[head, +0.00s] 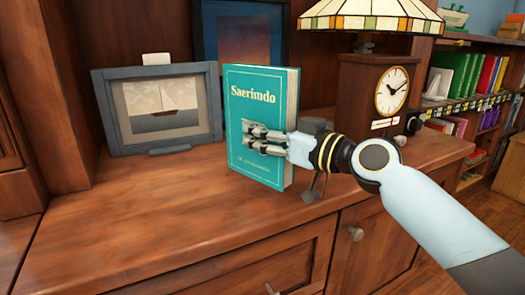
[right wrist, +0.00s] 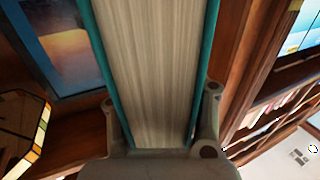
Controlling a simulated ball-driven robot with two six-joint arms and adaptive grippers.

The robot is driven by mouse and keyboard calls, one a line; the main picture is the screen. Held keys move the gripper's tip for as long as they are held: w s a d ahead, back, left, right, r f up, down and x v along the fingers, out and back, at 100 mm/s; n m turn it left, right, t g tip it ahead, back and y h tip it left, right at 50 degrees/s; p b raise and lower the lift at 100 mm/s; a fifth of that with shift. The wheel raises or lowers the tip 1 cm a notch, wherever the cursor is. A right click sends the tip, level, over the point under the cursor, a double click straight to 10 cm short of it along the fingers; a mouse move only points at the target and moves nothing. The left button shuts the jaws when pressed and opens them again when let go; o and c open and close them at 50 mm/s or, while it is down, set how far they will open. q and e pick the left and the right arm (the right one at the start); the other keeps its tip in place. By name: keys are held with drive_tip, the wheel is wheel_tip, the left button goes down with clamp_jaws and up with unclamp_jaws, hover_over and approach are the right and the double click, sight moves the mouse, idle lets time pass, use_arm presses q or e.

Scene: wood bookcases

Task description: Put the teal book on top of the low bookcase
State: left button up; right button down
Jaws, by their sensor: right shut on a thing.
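The teal book (head: 262,95) is upright in the head view, its titled cover towards me, over the top of a wooden cabinet. I cannot tell whether its lower edge touches the cabinet top. My right gripper (head: 265,140) is shut on the book, with fingers across the cover. In the right wrist view, the book's pale page block (right wrist: 160,75) lies between the two fingers, with teal covers on both sides. A bookcase (head: 470,42) with rows of books stands at the back right. My left gripper is not in view.
The wooden cabinet top (head: 140,210) is bare at the front left. A framed boat picture (head: 160,105) stands left of the book, and a darker frame (head: 235,40) behind it. A clock (head: 392,90) and stained-glass lamp (head: 370,17) stand to the right. Green ornaments (head: 453,18) sit on the bookcase.

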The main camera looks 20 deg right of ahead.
wheel_tip(320, 180, down, 3)
drive_tip(key=shift+f+b, duration=0.2)
drive_tip(key=shift+b, duration=0.65)
drive_tip(key=shift+f, duration=0.4)
drive_tip(key=c, duration=0.8)
unclamp_jaws()
drive_tip(key=shift+c, duration=0.2)
